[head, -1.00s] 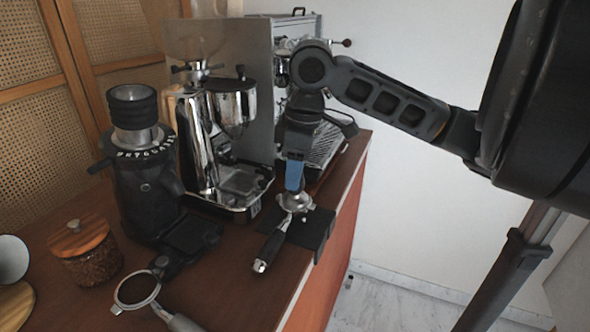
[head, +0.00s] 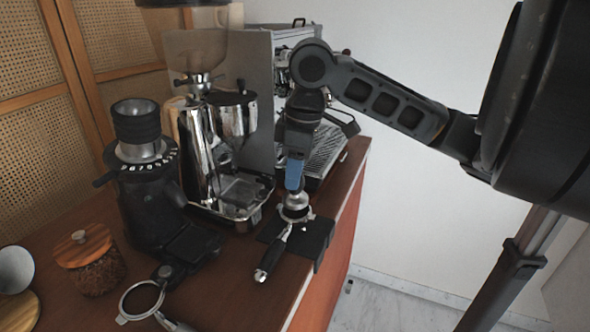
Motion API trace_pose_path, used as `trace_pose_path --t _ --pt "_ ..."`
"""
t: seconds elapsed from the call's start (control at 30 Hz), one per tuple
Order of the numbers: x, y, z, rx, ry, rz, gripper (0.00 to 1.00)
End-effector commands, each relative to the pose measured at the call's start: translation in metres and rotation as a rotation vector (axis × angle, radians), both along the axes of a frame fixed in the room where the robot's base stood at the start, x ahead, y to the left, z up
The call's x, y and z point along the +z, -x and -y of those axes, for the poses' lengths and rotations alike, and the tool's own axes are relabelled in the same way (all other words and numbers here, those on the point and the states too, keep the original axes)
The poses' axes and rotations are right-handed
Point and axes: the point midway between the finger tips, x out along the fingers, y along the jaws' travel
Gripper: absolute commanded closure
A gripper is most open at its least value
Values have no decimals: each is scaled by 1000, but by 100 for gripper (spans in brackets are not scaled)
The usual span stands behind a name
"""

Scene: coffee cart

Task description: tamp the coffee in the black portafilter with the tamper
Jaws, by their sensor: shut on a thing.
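The black-handled portafilter (head: 272,255) rests on a black stand (head: 313,238) near the counter's right edge, its handle toward the front. My gripper (head: 296,186) points down above the portafilter's basket, its blue fingers shut on the tamper (head: 295,202). The tamper's lower part is at the basket, upright; I cannot tell how far it sits inside. The coffee in this basket is hidden. A second portafilter (head: 141,301), with a dark basket, lies at the front left.
A black grinder (head: 150,200) stands at the left, with a wood-lidded jar (head: 92,262) beside it. A chrome grinder (head: 205,150) stands behind. The espresso machine (head: 325,150) is behind my gripper. Bare counter (head: 228,285) lies between the two portafilters.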

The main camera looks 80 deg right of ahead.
Motion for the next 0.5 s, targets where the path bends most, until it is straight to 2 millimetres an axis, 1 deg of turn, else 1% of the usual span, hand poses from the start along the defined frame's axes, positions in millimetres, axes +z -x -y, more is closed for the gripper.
trace_pose_path --t 0.03,0.2,0.4,0.5 --pt "7 0 0 0 1 1 96" --pt "23 0 0 0 1 2 96" --pt "41 0 0 0 0 1 96" --pt "47 0 0 0 0 1 96"
